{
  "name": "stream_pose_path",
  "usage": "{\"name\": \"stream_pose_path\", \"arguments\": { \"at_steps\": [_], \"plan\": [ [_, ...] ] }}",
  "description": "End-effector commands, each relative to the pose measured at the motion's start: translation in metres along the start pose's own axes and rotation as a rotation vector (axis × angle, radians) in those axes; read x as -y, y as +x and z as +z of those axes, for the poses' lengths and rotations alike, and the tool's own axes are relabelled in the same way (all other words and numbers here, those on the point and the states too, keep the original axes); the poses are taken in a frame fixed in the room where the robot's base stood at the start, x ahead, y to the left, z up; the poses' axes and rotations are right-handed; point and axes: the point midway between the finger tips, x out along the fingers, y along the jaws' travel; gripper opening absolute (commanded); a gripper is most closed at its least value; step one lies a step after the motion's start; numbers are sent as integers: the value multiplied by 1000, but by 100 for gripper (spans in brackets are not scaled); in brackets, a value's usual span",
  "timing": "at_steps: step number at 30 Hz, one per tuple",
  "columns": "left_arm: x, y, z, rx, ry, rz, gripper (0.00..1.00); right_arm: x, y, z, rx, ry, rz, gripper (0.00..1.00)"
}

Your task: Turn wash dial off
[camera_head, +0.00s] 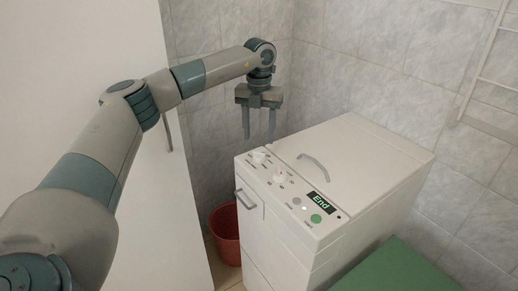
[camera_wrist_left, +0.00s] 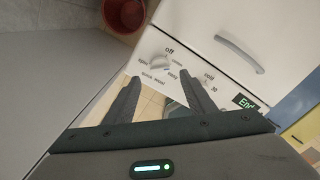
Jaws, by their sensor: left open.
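The white washing machine (camera_head: 365,150) stands against the tiled wall with a sloped control panel on its top edge. The wash dial (camera_head: 259,155) is the white knob at the panel's far left end. It shows in the left wrist view (camera_wrist_left: 159,62) with labels "off", "easy", "quick wool" and "spin" around it; its setting is too small to read. My left gripper (camera_head: 259,138) points down, open and empty, just above and behind this dial. In the left wrist view the dial lies beyond and between the two fingertips (camera_wrist_left: 161,77). My right gripper is not in view.
A second dial (camera_head: 280,173), a display reading "End" (camera_head: 321,202) and a green button (camera_head: 316,218) sit along the panel. The lid has a curved handle (camera_head: 314,166). A red bucket (camera_head: 225,234) stands left of the machine, a green surface (camera_head: 397,268) at front right.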

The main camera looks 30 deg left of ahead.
Motion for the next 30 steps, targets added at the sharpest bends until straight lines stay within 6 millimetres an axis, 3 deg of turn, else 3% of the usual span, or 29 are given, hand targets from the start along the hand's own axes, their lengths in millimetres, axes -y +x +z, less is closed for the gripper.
{"name": "stream_pose_path", "arguments": {
  "at_steps": [6, 12, 26, 30],
  "plan": [
    [0, 38, -1, -3, -1, 0, 50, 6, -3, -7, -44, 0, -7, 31],
    [0, 60, 0, -1, -1, 0, 50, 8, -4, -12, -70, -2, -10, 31],
    [0, 69, 0, 0, -1, 0, 50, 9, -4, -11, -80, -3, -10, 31],
    [0, 68, 0, 0, -1, -1, 17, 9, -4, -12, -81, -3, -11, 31]
  ]
}}
